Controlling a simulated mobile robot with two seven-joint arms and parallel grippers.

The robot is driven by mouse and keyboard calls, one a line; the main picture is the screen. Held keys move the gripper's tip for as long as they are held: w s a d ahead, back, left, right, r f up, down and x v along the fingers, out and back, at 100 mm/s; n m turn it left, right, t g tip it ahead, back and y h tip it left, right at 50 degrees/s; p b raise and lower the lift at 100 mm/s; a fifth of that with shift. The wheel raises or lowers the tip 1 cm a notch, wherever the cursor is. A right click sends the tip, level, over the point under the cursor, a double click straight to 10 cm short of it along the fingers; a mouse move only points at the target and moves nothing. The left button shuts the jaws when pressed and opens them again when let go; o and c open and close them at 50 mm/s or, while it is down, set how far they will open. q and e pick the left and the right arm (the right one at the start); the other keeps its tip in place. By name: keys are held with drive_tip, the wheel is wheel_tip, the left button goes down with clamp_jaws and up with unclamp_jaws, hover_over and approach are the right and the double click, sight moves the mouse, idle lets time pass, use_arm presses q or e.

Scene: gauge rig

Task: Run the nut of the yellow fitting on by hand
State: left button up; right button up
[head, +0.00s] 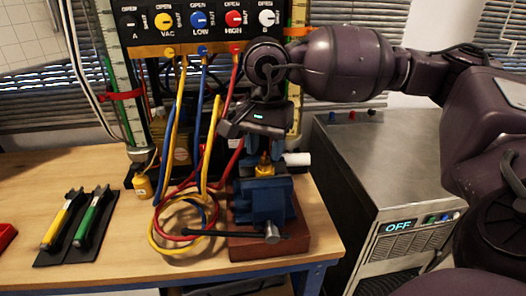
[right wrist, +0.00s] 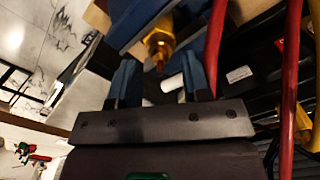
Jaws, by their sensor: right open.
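The yellow fitting (head: 264,168) stands upright in the blue vise (head: 262,200) on the bench; its nut cannot be told apart clearly. My right gripper (head: 260,148) points down just above the fitting, partly covering it. In the right wrist view the fitting (right wrist: 158,42) shows yellow-brass beyond and between the two blue fingers of the open right gripper (right wrist: 160,72). The fingers look apart from it, with nothing held. My left gripper is not in view.
Yellow, blue and red hoses (head: 202,110) hang from the valve panel (head: 200,20) and coil left of the vise. The vise handle (head: 272,233) sticks out in front. A white cylinder (head: 297,159) sits beside the fitting. A metal machine (head: 350,150) stands right.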

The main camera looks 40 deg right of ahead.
drive_tip(key=shift+f, duration=0.55)
drive_tip(key=shift+c, duration=0.4)
clamp_jaws()
